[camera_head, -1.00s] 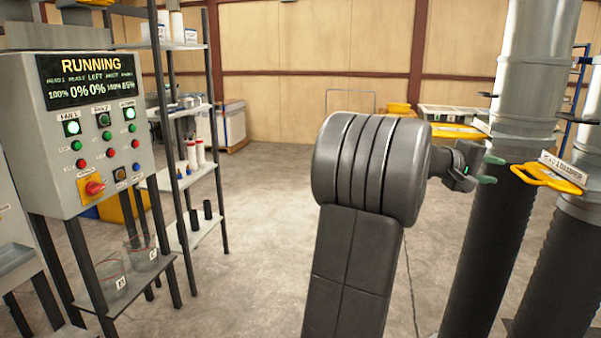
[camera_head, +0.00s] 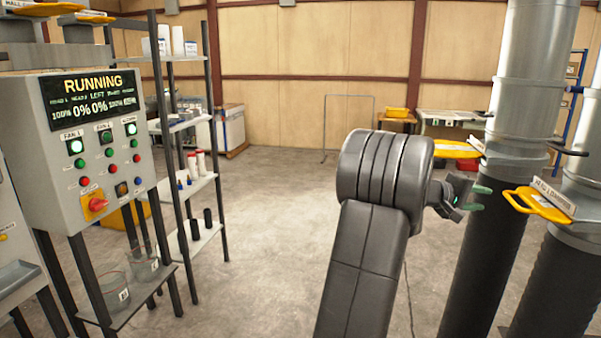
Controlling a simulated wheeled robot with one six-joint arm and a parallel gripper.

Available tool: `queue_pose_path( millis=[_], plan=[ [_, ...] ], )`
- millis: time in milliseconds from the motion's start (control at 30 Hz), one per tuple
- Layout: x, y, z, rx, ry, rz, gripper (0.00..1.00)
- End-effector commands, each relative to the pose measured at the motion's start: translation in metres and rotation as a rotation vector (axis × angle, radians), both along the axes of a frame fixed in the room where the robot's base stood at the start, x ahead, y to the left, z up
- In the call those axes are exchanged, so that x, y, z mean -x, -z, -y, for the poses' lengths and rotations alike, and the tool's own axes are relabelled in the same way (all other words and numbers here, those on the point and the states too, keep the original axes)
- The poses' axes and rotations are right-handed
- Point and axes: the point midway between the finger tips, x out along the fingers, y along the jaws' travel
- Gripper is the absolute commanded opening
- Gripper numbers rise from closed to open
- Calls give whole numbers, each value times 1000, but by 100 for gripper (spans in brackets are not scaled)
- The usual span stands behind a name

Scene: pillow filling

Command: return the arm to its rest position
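My arm (camera_head: 375,235) rises from the bottom centre of the head view, with a thick dark joint at its top. My gripper (camera_head: 482,198) points right from that joint. Its two greenish fingertips are apart with a gap between them, and nothing shows in the gap. The gripper is in front of the dark lower part of a vertical duct and left of a yellow handle (camera_head: 541,204); it looks apart from the handle.
A control panel (camera_head: 90,140) reading RUNNING stands at left, beside a shelf rack (camera_head: 187,125) with bottles. Two ducts (camera_head: 520,75) stand close at right. A yellow bin (camera_head: 397,112) and tables are at the back. The middle floor (camera_head: 270,230) is clear.

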Motion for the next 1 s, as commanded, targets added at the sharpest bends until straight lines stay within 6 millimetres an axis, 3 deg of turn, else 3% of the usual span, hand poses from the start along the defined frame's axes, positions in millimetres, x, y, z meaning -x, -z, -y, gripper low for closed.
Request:
queue_pose_path(
  millis=[667,767,1000],
  plan=[
    [-22,-5,-89,-1,-2,-2,32],
    [-20,0,-108,2,-5,2,32],
    [-12,-9,-154,1,-5,2,32]
  ],
)
